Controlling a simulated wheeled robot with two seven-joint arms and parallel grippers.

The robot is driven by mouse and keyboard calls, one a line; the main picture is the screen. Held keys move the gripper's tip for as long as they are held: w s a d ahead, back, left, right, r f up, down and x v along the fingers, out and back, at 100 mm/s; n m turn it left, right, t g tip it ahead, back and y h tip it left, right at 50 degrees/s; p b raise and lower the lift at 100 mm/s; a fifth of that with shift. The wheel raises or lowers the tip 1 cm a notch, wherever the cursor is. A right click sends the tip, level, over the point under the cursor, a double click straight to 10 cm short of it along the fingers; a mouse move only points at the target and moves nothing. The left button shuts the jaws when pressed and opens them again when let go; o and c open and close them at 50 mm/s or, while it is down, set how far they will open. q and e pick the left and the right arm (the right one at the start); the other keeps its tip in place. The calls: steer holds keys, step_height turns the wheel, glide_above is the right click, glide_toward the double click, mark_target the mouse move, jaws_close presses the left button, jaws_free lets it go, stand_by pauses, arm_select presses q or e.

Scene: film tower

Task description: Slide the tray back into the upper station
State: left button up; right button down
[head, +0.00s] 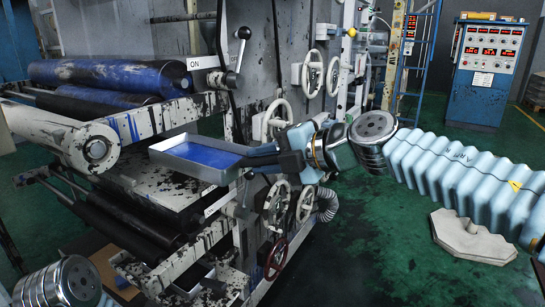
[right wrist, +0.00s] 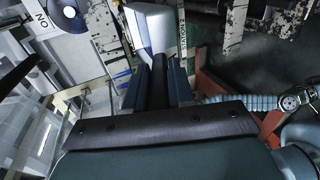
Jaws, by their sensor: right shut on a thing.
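The tray (head: 222,173) is a shallow grey metal pan with blue ink on its floor. In the head view it is level, below and right of the upper station's blue roller (head: 110,74). My right gripper (head: 250,157) is shut on the tray's right end. In the right wrist view its dark fingers (right wrist: 160,75) close together below a pale block-like part (right wrist: 150,32), probably the tray's end. The upper station's splattered side frame (head: 150,118) is behind the tray. I cannot tell whether the tray touches the machine. My left gripper is not in view.
The lower station's black rollers (head: 125,222) lie below the tray. Handwheels (head: 277,120) and an ON lever (head: 237,50) stick out close to my right gripper. A blue control cabinet (head: 487,70) stands at the back right.

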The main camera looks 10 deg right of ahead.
steer(key=b+x, duration=0.1)
steer(key=x, duration=0.1)
steer(key=b+x, duration=0.2)
steer(key=x, duration=0.1)
steer(key=shift+f, duration=0.45)
steer(key=p, duration=0.4)
glide_toward(189, 157)
steer(key=shift+s+d+f, duration=0.1)
steer(key=shift+d+f, duration=0.05)
steer(key=shift+f, duration=0.65)
steer(key=x, duration=0.2)
steer(key=r+x, duration=0.1)
steer(key=x, duration=0.2)
steer(key=shift+w+a+b, duration=0.25)
steer(key=shift+a+b, duration=0.05)
steer(key=shift+a, duration=0.05)
steer(key=shift+w+a, duration=0.55)
steer(key=shift+a, duration=0.25)
steer(key=c, duration=0.9)
jaws_free()
steer(key=shift+f, duration=0.15)
steer(key=shift+d, duration=0.1)
